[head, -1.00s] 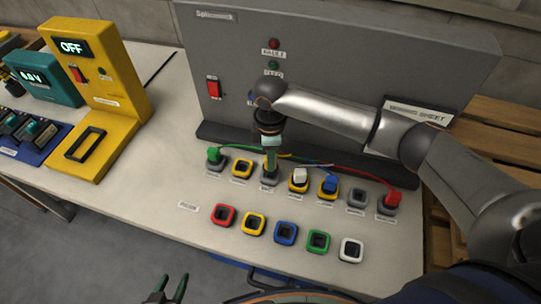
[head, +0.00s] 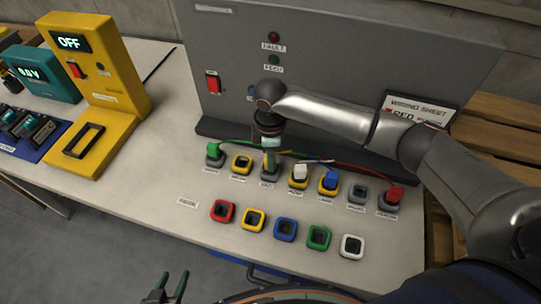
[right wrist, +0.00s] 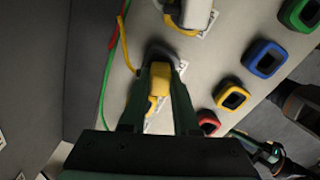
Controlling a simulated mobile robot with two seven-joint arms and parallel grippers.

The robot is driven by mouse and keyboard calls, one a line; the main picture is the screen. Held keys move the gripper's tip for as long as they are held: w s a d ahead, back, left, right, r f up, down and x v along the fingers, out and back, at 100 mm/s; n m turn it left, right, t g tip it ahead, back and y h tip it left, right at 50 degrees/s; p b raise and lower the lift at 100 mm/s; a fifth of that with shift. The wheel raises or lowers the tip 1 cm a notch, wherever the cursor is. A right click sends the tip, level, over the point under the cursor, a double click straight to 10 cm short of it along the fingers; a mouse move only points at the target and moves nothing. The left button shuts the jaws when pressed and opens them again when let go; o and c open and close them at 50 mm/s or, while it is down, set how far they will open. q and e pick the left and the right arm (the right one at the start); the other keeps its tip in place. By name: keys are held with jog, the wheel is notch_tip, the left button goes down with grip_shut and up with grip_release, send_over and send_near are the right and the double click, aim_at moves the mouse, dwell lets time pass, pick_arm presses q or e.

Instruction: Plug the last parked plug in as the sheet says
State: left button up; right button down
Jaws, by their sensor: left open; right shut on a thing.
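My right gripper (head: 269,165) is over the third place of the back row. In the right wrist view its fingers (right wrist: 160,90) are shut on a yellow plug (right wrist: 158,80) at a grey socket (right wrist: 163,53). I cannot tell how deep the plug sits. A green plug (head: 213,148), white plug (head: 299,171), blue plug (head: 329,180) and red plug (head: 394,193) stand in the same row. The wiring sheet (head: 420,108) on the panel is partly hidden by my right arm; "RED" shows. My left gripper (head: 166,290) is open and empty at the bottom edge.
The front row has empty sockets: red (head: 222,211), yellow (head: 254,219), blue (head: 285,229), green (head: 318,237) and white (head: 351,246). A yellow socket (head: 241,163) and grey socket (head: 357,193) in back look empty. Wires run behind. A yellow "OFF" unit (head: 120,75) stands left.

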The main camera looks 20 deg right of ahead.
jog(key=shift+f, duration=0.35)
jog(key=c, duration=0.6)
grip_release()
notch_tip(320, 180, up, 13)
jog(key=shift+f, duration=0.2)
jog(key=shift+s, duration=0.1)
